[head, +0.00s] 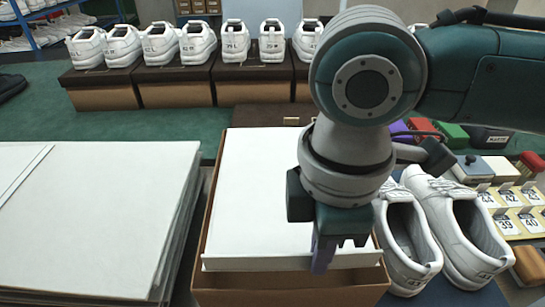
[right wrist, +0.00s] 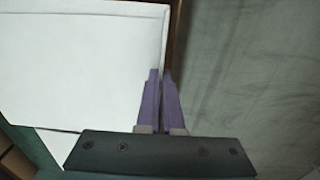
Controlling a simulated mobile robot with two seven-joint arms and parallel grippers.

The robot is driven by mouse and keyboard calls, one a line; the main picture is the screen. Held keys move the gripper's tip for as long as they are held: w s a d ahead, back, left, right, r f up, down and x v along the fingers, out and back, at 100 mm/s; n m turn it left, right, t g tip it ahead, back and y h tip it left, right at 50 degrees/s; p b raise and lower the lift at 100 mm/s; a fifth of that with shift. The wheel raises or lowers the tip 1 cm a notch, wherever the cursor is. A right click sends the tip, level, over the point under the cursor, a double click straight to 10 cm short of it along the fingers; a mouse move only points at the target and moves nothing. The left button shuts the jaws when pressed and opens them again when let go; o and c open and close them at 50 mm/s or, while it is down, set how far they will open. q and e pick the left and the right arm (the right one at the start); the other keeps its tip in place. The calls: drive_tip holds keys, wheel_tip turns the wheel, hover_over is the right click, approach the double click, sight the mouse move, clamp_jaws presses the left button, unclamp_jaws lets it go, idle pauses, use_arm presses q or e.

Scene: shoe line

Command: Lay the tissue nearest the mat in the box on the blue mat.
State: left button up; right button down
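A white tissue (head: 258,185) lies flat in or over the opening of a brown box (head: 290,292); how deep it sits I cannot tell. Its front edge shows as a pale strip. My right gripper (head: 323,255) points down at that front edge, right of its middle. In the right wrist view its purple fingers (right wrist: 160,95) are close together at the edge of the white sheet (right wrist: 80,65), apparently pinching it. The blue mat is not clearly visible under the box. My left gripper is not in view.
A stack of large white sheets (head: 90,220) lies left of the box. A pair of white shoes (head: 465,235) stands close on the right, beside number cards (head: 508,205) and small coloured blocks. White shoes on brown boxes (head: 172,85) line the back.

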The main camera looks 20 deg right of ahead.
wheel_tip(320, 180, down, 2)
drive_tip(key=shift+f+b, duration=0.1)
drive_tip(key=shift+b, duration=0.75)
drive_tip(key=f+b, duration=0.1)
drive_tip(key=f, duration=0.1)
drive_tip(key=f+b, duration=0.2)
drive_tip(key=f, duration=0.1)
drive_tip(key=d+f+b, duration=0.1)
drive_tip(key=f, duration=0.1)
drive_tip(key=shift+s+f, duration=0.1)
drive_tip(key=shift+f, duration=0.15)
drive_tip(key=shift+a+f+b, duration=0.6)
drive_tip(key=shift+f+b, duration=0.15)
drive_tip(key=shift+f, duration=0.2)
drive_tip(key=shift+d+f+b, duration=0.15)
drive_tip(key=shift+f+b, duration=0.2)
drive_tip(key=shift+f, duration=0.45)
